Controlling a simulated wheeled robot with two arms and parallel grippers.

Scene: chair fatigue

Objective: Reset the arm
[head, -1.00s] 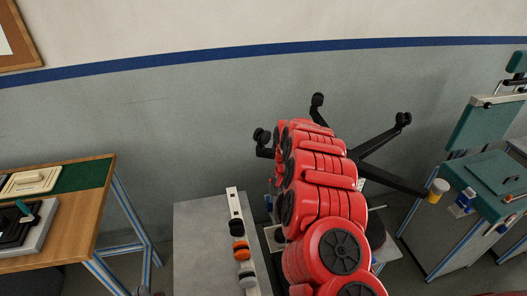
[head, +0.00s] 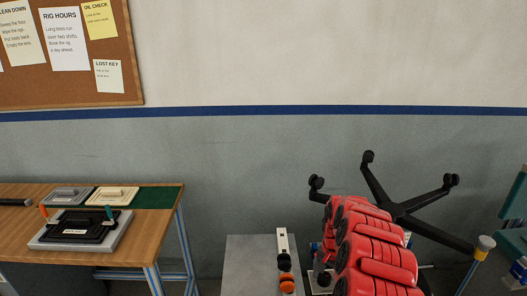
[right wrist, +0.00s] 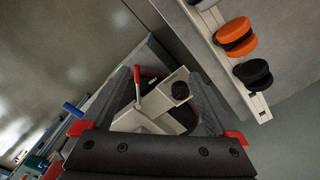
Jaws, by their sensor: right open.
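In the right wrist view my right gripper (right wrist: 165,82) is open, with its two dark fingers reaching forward. Between and beyond the fingers is a pale beige lever-like part (right wrist: 160,105) with a red-tipped handle (right wrist: 137,78) and a dark round end (right wrist: 180,91). I cannot tell whether the fingers touch it. In the head view my red right arm rises from the lower right and hides most of the gripper and this part. My left gripper is not in view.
A grey bench (head: 247,262) carries a pale rail (head: 282,243) with black and orange rollers (head: 287,283). A black star-shaped chair base (head: 395,210) stands behind my arm. A wooden table (head: 160,225) at left holds a black tray (head: 75,227). A pinboard (head: 125,90) hangs on the wall.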

